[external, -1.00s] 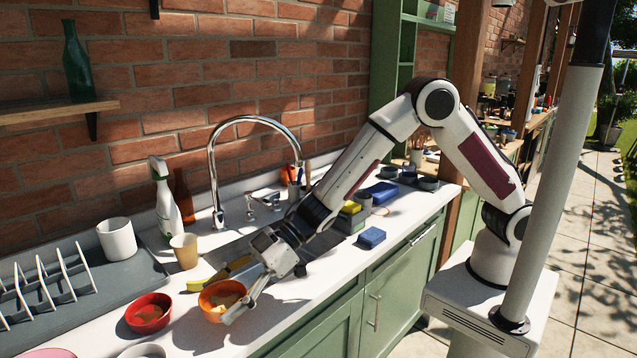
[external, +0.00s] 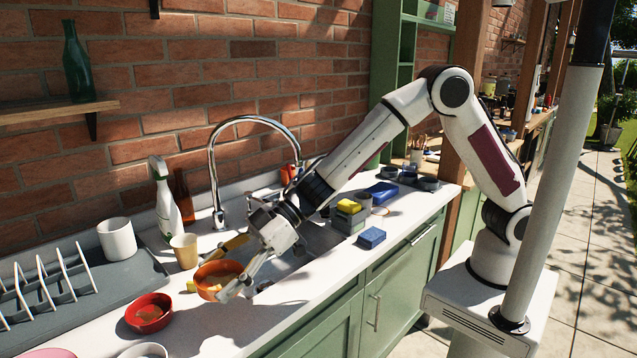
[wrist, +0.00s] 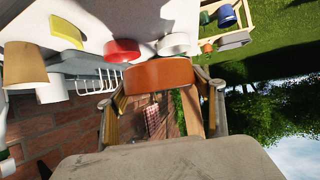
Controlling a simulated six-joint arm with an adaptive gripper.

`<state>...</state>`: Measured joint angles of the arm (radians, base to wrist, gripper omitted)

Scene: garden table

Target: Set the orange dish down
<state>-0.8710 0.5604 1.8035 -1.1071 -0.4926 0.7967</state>
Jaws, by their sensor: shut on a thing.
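The orange dish (external: 212,291) is a round bowl near the left part of the counter, with some yellowish shade inside. My gripper (external: 226,276) is shut on it, with one finger on the near side and one on the far side. The dish seems held just above the counter; the gap under it is hard to judge. In the wrist view the orange dish (wrist: 158,76) spans between the two fingertips, and its inside is not visible there.
A red bowl (external: 149,314) stands close to the left. A tan cup (external: 184,250), spray bottle (external: 165,205) and dish rack (external: 45,285) stand around.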

